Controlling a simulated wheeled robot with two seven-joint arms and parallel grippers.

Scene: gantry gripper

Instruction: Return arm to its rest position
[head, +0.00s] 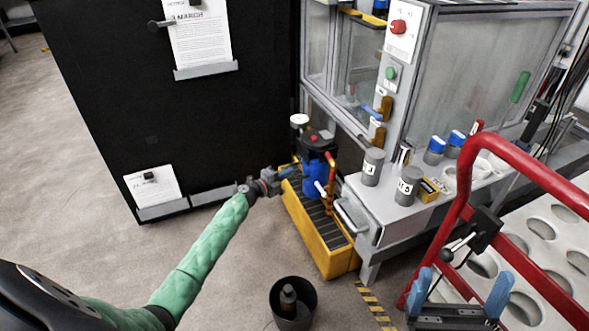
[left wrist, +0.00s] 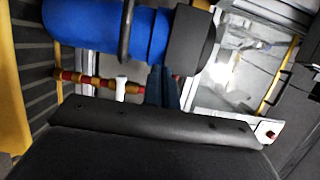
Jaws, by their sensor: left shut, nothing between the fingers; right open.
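My left arm in its green sleeve reaches up from the lower left of the head view. My left gripper (head: 287,172) is at its end, shut and empty, close to a blue canister with a black top (head: 313,186). In the left wrist view the shut fingers (left wrist: 163,88) point at the space below the blue canister (left wrist: 105,32) and beside a red and brass pipe with a white valve handle (left wrist: 121,88). I cannot tell whether they touch anything. My right gripper (head: 460,288) is open and empty at the lower right, with its blue fingers spread.
The canister stands on a yellow grated tray (head: 333,262). A glass cabinet (head: 465,85) with grey jars (head: 372,167) is to the right. A red tubular rail (head: 532,170) borders a white holed rack (head: 540,228). A black bin (head: 293,318) stands in front; floor at left is open.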

